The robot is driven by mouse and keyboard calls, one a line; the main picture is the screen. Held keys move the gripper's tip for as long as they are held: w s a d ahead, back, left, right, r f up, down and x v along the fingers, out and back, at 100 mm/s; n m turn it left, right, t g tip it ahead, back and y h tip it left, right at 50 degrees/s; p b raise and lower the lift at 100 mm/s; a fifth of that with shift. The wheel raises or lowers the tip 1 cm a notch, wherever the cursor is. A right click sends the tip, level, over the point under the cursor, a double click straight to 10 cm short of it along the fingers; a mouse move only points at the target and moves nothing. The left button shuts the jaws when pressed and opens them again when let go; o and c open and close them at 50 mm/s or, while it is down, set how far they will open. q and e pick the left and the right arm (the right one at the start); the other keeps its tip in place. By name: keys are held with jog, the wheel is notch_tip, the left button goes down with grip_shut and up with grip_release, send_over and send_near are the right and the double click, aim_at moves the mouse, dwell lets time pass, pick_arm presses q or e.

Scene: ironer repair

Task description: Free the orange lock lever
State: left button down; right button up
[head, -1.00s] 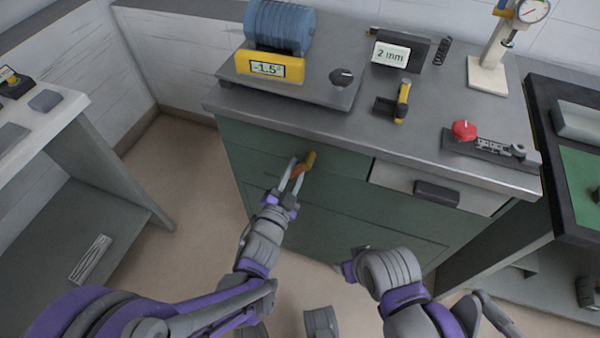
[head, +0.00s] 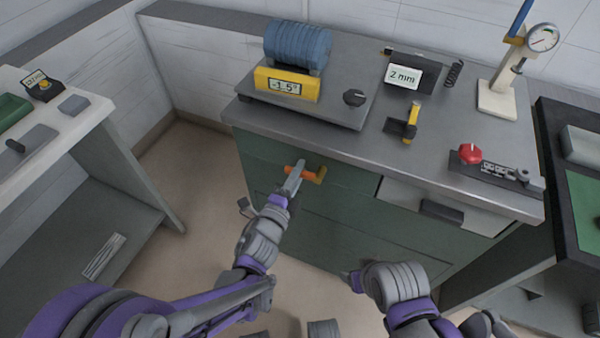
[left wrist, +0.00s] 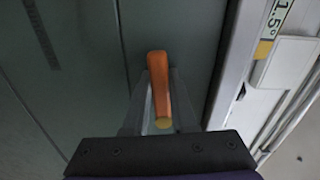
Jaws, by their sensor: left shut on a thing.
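The orange lock lever (head: 308,176) sits on the green front of the cabinet, left of the grey drawer, with a yellow piece at its right end. My left gripper (head: 296,168) is shut on the lever, its fingers reaching up from below in the head view. In the left wrist view the lever (left wrist: 159,85) stands lengthwise between the two finger pads (left wrist: 160,105), its yellowish end toward the camera. My right arm's end (head: 352,280) is low in front of the cabinet; its fingers cannot be made out.
The cabinet top holds a blue ribbed roll (head: 297,45) behind a yellow -1.5° display (head: 287,86), a 2 mm display (head: 403,77), a yellow-handled tool (head: 411,122), a red knob (head: 470,153) and a dial gauge stand (head: 497,100). A side bench (head: 95,115) stands left.

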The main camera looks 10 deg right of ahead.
pick_arm(q)
jog(key=shift+r+m, duration=0.25)
jog(key=shift+m, duration=0.25)
jog(key=c, duration=0.7)
grip_release()
jog(key=v, duration=1.1)
jog(key=shift+w, duration=0.1)
